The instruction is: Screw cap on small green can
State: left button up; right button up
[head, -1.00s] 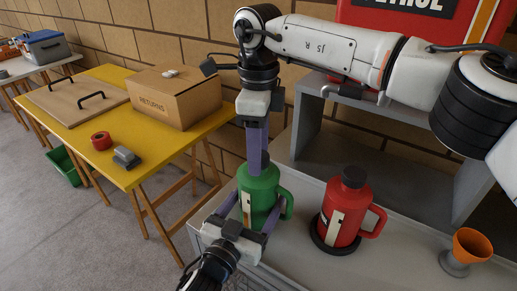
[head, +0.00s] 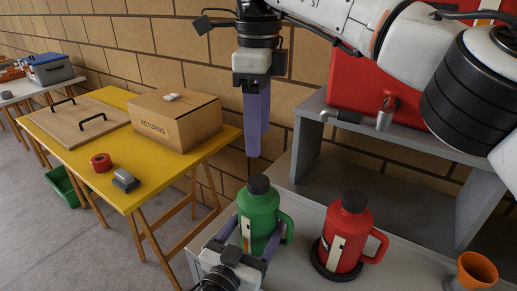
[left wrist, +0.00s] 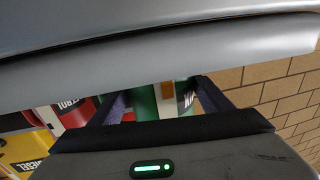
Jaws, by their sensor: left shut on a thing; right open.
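The small green can (head: 258,212) stands upright on the grey bench, its handle to the right. A black cap (head: 259,184) sits on its neck; how tightly it is seated cannot be told. My left gripper (head: 260,228) is shut on the can's body, one finger on each side. In the left wrist view part of the green can (left wrist: 146,103) shows between the fingers, mostly hidden by the gripper. My right gripper (head: 256,150) is open and empty, pointing down above the cap and apart from it.
A red can (head: 343,232) with a black cap stands in a dark ring to the right. An orange funnel (head: 477,268) is at the lower right. A grey shelf (head: 420,140) rises behind. A yellow table (head: 150,185) with a RETURNS box (head: 175,122) stands left.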

dwell(0.3)
pick_arm(q)
jog(key=o, duration=2.2)
jog(key=shift+c, duration=0.2)
jog(key=v, duration=1)
jog(key=shift+s+a+r, duration=0.1)
jog(key=shift+s, duration=0.05)
